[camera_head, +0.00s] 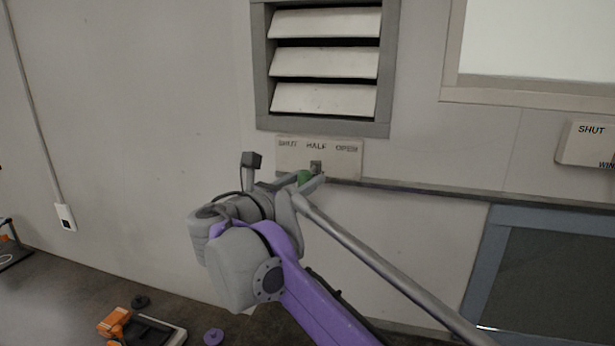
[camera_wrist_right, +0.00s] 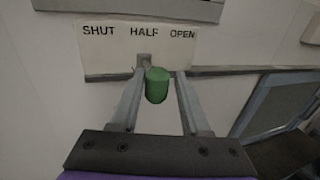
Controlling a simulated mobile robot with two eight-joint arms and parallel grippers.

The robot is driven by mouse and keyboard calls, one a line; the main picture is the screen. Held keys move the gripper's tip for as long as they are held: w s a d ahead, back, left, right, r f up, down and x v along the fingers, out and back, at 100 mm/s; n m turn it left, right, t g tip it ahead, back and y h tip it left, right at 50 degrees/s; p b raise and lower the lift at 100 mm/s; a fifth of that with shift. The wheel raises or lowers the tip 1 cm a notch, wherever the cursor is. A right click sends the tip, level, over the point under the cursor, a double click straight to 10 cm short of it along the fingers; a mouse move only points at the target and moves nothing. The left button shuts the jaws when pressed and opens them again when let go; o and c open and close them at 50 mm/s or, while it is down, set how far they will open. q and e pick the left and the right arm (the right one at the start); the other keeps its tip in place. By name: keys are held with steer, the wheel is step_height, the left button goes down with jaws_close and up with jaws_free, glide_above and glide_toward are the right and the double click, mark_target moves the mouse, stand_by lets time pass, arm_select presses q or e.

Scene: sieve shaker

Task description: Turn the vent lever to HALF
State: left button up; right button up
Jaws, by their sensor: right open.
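The vent lever has a green handle (camera_wrist_right: 157,86) that stands out from a small grey mount under the word HALF. The mount is on a pale plate (camera_wrist_right: 100,62) marked SHUT, HALF and OPEN, which also shows in the head view (camera_head: 346,170). My right gripper (camera_wrist_right: 159,77) is open, with one finger on each side of the green handle. The handle looks nearer the left finger; I cannot tell whether they touch. In the head view the green handle (camera_head: 304,177) is partly hidden by the gripper. Which mark the lever points to is unclear. My left gripper is out of view.
The louvred vent (camera_head: 384,70) is above the plate, its slats tilted. A dark rail (camera_head: 440,193) runs along the wall to the right. A second plate (camera_head: 585,145) marked SHUT is at the far right. Orange-and-black equipment (camera_head: 115,322) stands low at the left.

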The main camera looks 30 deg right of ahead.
steer(key=s+a, duration=0.5)
steer(key=a, duration=0.1)
steer(key=shift+s+a, duration=0.3)
steer(key=shift+s, duration=0.05)
stand_by(0.5)
stand_by(0.4)
steer(key=v, duration=1)
steer(key=shift+a+b, duration=0.3)
steer(key=shift+a, duration=0.1)
